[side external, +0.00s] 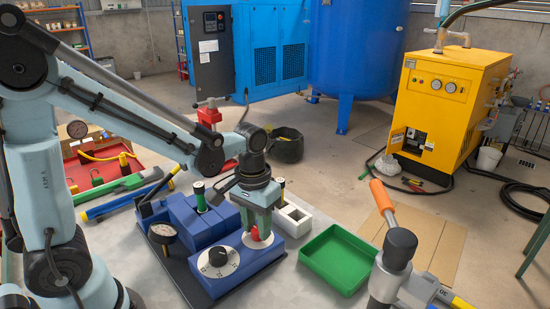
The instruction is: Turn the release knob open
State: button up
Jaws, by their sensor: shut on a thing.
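A blue block unit (275,254) stands on a dark base plate in the middle foreground. Its front part carries a white round dial with a black knob (217,256) on it. To the right on the same part, a red knob (257,234) sits on a second white dial. I take the red knob to be the release knob. My gripper (258,228) points down over it, with its greenish fingers shut on the red knob. The fingers hide part of the knob and dial, so its turn angle cannot be read.
A round gauge (162,233) stands at the unit's left. A green tray (337,258) lies to the right, near an orange-handled tool (383,196). A white block (293,219) sits close behind my gripper. A red tray (95,168) with tools is at the left.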

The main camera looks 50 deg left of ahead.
aim_at(251, 237)
dwell(0.3)
jog(key=o, duration=1.1)
jog(key=shift+c, duration=0.2)
notch_tip(251, 237, up, 12)
jog(key=shift+a, duration=0.2)
jog(key=shift+s, duration=0.1)
jog(key=s+f+t, duration=0.1)
jog(key=t, duration=0.1)
jog(key=s+f+m+t, duration=0.1)
jog(key=t, duration=0.1)
jog(key=s+a+f+m+t, duration=0.1)
jog(key=f+t, duration=0.1)
jog(key=t, duration=0.1)
jog(key=shift+s, duration=0.4)
